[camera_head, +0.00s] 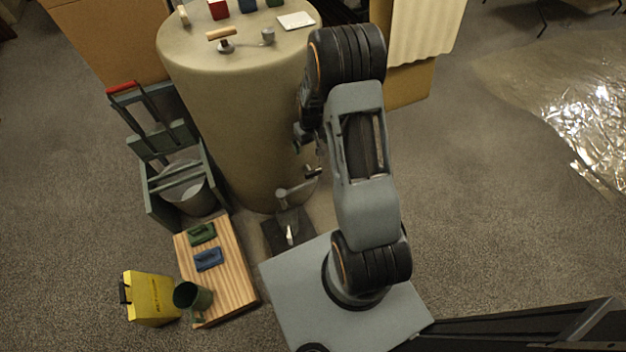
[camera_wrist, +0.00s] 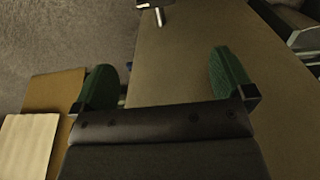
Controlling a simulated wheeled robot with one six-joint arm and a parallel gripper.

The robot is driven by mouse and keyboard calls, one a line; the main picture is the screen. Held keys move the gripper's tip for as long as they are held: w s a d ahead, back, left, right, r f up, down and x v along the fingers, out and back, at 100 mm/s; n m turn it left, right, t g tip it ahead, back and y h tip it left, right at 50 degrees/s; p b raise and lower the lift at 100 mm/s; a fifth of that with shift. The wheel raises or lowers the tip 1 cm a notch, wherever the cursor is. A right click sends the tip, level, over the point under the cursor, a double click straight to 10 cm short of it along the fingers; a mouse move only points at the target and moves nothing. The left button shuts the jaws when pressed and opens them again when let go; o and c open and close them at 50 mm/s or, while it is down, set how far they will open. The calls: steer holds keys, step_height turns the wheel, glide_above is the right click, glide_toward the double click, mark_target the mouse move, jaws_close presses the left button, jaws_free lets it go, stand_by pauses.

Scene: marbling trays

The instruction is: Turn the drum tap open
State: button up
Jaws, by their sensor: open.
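The beige drum (camera_head: 245,110) stands upright behind my arm. Its grey metal tap (camera_head: 290,191) sticks out low on the drum's front, with a short handle (camera_head: 313,172) beside it, close to my arm. My gripper (camera_wrist: 168,78) is open and empty, its two green-padded fingers spread in front of the drum's side, which also shows in the wrist view (camera_wrist: 180,45). In the head view it is mostly hidden by my arm; dark parts of it show above the tap, apart from it. A small pale piece shows at the wrist view's top edge; I cannot tell whether it belongs to the tap.
A dark plate (camera_head: 272,234) lies below the tap. Left are a wooden board (camera_head: 233,275) with green and blue blocks, a green cup (camera_head: 192,295), a yellow container (camera_head: 150,298) and a grey-green trolley (camera_head: 160,205). Small items stand on the drum.

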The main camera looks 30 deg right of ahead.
mark_target(313, 171)
steer(key=f+b, duration=0.1)
steer(key=f, duration=0.5)
steer(key=f+b, duration=0.2)
steer(key=f, duration=0.4)
steer(key=f+b, duration=0.1)
steer(key=f, duration=0.5)
steer(key=shift+d+f+b, duration=0.1)
steer(key=shift+d+b, duration=0.2)
steer(key=shift+d, duration=0.1)
steer(key=c, duration=0.9)
